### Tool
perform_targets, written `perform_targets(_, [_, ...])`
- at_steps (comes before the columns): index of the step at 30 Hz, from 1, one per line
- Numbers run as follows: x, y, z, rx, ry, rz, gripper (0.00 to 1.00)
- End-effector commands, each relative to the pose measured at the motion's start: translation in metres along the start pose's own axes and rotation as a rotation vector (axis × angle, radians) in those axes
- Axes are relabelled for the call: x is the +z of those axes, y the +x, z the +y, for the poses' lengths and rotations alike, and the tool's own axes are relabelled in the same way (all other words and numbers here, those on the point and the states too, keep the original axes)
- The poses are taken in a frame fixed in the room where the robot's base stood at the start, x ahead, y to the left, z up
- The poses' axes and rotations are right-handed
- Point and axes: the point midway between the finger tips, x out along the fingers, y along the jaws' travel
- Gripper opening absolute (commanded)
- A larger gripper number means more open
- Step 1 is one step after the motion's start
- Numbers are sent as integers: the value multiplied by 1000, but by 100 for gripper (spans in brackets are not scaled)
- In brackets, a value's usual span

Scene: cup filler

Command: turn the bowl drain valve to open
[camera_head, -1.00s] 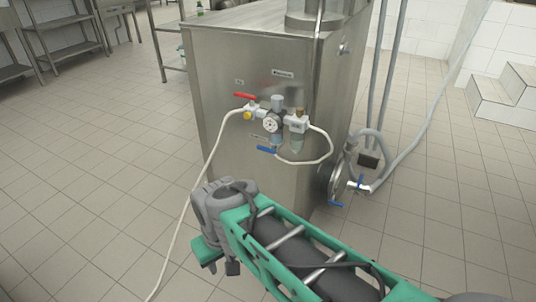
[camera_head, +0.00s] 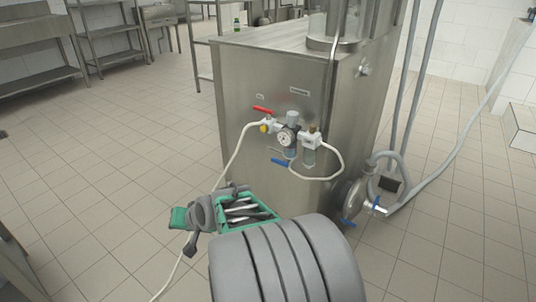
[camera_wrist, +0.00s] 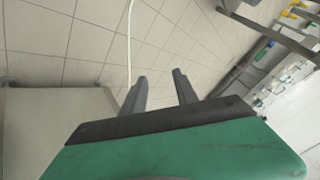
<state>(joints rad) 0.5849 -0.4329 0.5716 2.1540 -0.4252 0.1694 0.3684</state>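The steel filler machine (camera_head: 275,105) stands right of centre in the head view. Its front panel carries a red lever handle (camera_head: 262,110) and a lower blue lever handle (camera_head: 279,162). More blue valve handles (camera_head: 378,203) are at the pump by its right lower side. I cannot tell which of these is the bowl drain valve; no label is readable. My gripper (camera_wrist: 160,79) has its two dark fingers apart and empty in the wrist view. In the head view its green body (camera_head: 179,218) is left of the machine, clear of every handle.
A white hose (camera_head: 232,160) runs from the panel down to the floor, passing by my gripper. Grey hoses (camera_head: 440,165) run to the pump at right. Steel tables and shelves (camera_head: 105,40) stand at back left. The tiled floor (camera_head: 110,150) at left is open.

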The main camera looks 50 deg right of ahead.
Motion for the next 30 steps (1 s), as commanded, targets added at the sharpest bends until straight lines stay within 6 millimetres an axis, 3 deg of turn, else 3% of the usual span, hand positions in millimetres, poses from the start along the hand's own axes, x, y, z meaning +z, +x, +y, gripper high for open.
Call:
perform_targets(1, [-40,2,30,-43,172,124,35])
perform_targets(3, [-96,-9,73,-139,413,329,35])
perform_targets(6, [-153,-48,147,-274,713,616,35])
perform_targets(9, [-177,-92,207,-382,910,837,35])
perform_targets(12, [-183,-117,237,-442,1000,951,35])
perform_targets(16, [-192,-119,246,-462,1021,982,35])
perform_targets(24, [-234,-91,250,-460,1017,978,35])
perform_targets(30, [-250,-83,252,-459,1018,979,35])
